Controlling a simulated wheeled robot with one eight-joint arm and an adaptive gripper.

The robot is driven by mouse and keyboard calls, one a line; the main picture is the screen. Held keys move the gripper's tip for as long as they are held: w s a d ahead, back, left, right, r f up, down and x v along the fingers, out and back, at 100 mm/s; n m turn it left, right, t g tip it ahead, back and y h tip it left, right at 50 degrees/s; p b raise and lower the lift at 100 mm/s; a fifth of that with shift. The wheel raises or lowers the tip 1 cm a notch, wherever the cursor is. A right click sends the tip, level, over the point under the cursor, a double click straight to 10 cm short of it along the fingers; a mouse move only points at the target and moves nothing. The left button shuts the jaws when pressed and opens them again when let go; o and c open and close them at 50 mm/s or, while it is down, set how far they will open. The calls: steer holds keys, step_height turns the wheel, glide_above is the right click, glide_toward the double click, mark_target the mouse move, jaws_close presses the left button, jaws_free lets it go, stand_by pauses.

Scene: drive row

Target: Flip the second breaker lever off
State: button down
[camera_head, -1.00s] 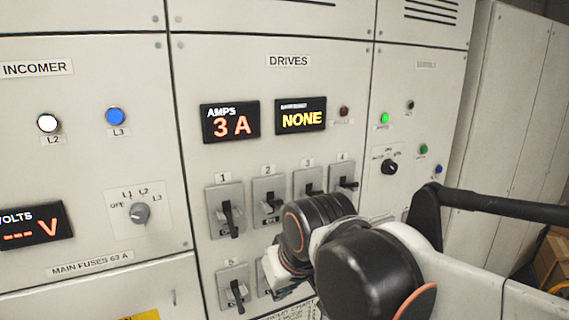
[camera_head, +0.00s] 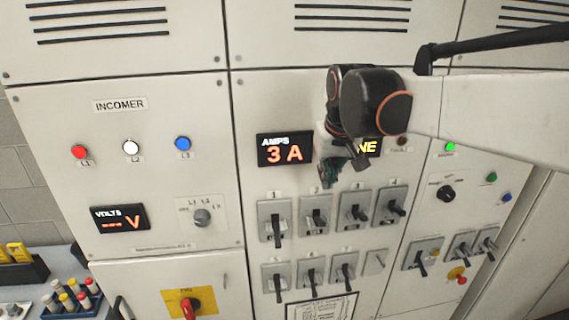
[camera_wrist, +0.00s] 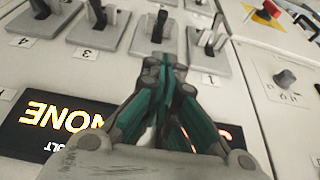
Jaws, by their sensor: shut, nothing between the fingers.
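The second breaker (camera_head: 306,220) is a grey plate with a black lever (camera_head: 318,224), in the upper row between breakers 1 and 3. The number 2 label is hidden. I cannot tell whether the fingertips touch the plate.
Breaker 1 (camera_head: 266,209) and breaker 3 (camera_head: 346,213) flank it closely, with breaker 4 (camera_head: 386,213) beyond. A lower row of levers (camera_head: 311,272) sits beneath. The AMPS display (camera_head: 267,157) and the partly covered NONE display (camera_head: 374,147) are above.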

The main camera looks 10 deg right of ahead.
steer(key=shift+w+d+r, duration=0.2)
steer(key=shift+w+r, duration=0.3)
steer(key=shift+r, duration=0.05)
steer(key=shift+f, duration=0.1)
steer(key=p, duration=0.1)
glide_above(318, 219)
step_height(318, 219, down, 9)
steer(key=shift+d+r, duration=0.1)
steer(key=f, duration=0.1)
steer(key=s+f, duration=0.1)
steer(key=f, duration=0.1)
steer(key=shift+s+p, duration=0.1)
steer(key=shift+p, duration=0.25)
steer(key=shift+s+f, duration=0.2)
steer(key=shift+f, duration=0.35)
